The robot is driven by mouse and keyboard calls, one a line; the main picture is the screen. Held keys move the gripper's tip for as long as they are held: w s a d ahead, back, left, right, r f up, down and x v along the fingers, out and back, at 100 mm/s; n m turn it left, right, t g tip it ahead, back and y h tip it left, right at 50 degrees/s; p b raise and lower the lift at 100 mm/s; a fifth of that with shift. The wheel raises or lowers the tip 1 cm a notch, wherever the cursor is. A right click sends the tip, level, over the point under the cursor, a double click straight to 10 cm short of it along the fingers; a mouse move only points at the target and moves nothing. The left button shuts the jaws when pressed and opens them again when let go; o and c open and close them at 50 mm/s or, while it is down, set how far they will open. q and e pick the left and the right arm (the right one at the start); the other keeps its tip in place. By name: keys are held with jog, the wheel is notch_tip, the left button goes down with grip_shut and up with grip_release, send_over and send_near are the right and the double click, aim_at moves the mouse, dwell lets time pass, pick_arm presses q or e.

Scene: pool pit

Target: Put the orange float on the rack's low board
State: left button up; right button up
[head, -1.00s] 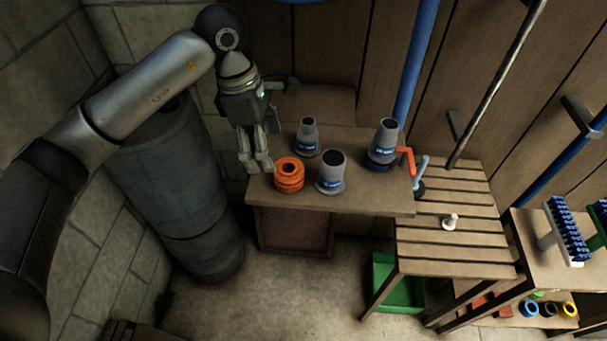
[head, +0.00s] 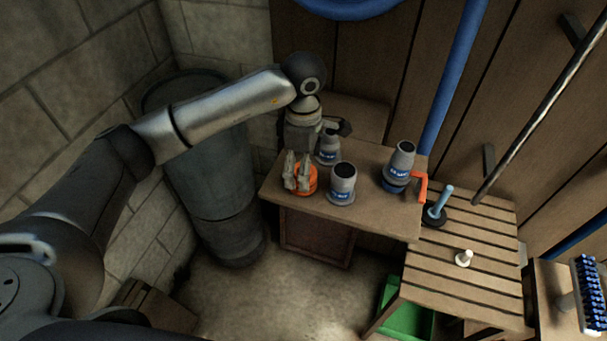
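The orange float (head: 311,184), a grooved orange piece, stands on the wooden bench top at its left end. My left gripper (head: 298,174) is down at the float, its two pale fingers in front of and over it. The fingers are apart and hide part of the float; I cannot tell whether they press on it. My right gripper is not in view. A wooden stand (head: 548,277) with a blue brush on top is cut off at the right edge; its low board does not show clearly.
Grey fittings with blue bands stand close by on the bench (head: 375,216): one behind the gripper, one (head: 342,184) just right of the float, one (head: 400,165) farther right. A slatted table (head: 470,285) holds a white peg and a blue-handled tool. A green crate (head: 405,318) sits below.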

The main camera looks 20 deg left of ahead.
pick_arm(q)
notch_tip(320, 180, down, 3)
jog(key=shift+s+f+p, duration=0.1)
jog(key=shift+f+p, duration=0.1)
jog(key=shift+p, duration=0.7)
jog(key=shift+a+f, duration=0.1)
jog(key=shift+f, duration=0.3)
jog(key=c, duration=1.2)
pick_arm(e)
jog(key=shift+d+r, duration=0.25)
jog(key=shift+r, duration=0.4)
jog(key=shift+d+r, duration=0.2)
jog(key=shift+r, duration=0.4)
